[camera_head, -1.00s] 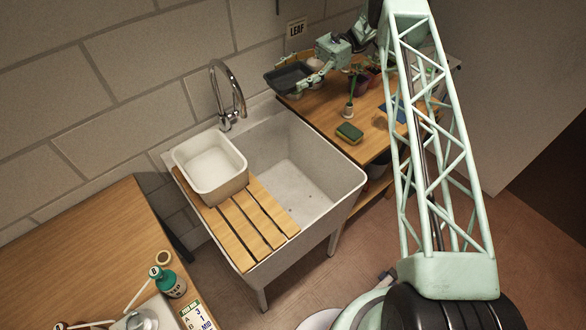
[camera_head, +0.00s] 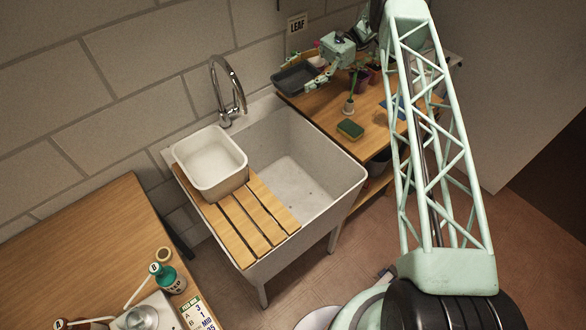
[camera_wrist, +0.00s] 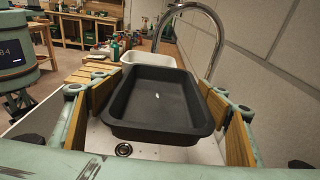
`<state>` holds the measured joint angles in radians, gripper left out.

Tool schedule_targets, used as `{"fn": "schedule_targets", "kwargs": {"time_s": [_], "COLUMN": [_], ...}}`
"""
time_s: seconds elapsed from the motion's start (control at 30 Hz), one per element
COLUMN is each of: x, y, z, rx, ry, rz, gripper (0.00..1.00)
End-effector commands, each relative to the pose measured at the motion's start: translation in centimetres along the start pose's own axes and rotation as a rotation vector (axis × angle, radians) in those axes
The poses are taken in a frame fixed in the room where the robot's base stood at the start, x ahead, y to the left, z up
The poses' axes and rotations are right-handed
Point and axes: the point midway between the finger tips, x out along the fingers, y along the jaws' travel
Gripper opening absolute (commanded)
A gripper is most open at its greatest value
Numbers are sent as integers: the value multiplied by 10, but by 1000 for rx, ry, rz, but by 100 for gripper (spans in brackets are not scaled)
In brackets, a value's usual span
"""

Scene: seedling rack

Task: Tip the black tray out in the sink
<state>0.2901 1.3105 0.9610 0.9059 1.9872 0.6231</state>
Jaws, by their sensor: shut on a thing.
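The black tray (camera_head: 293,80) is held level in my gripper (camera_head: 317,73), near the back right of the sink in the head view. In the wrist view the black tray (camera_wrist: 158,103) lies between the wooden pads of my gripper (camera_wrist: 160,95), which is shut on it. A small white spot shows on the tray's floor; otherwise the tray looks empty. The white sink (camera_head: 345,172) stands at the middle of the head view. In the wrist view the sink's floor and drain (camera_wrist: 123,150) show below the tray.
A chrome tap (camera_head: 238,95) arches at the sink's back and rises behind the tray in the wrist view. A white basin (camera_head: 210,165) and wooden slats (camera_head: 247,215) cover the sink's left part. The right bench holds a sponge (camera_head: 350,130) and a small plant.

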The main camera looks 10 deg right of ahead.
Motion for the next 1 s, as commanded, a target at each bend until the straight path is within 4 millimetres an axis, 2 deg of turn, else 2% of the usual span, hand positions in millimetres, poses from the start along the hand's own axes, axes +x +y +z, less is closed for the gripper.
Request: {"fn": "schedule_targets", "kwargs": {"time_s": [0.1, 0.3, 1.0], "x": [2, 4, 7], "y": [6, 17, 34], "z": [-12, -20, -19], "rx": [-37, -125, -255], "ry": [23, 75, 153], "rz": [-8, -23, -47], "gripper": [57, 57, 57]}}
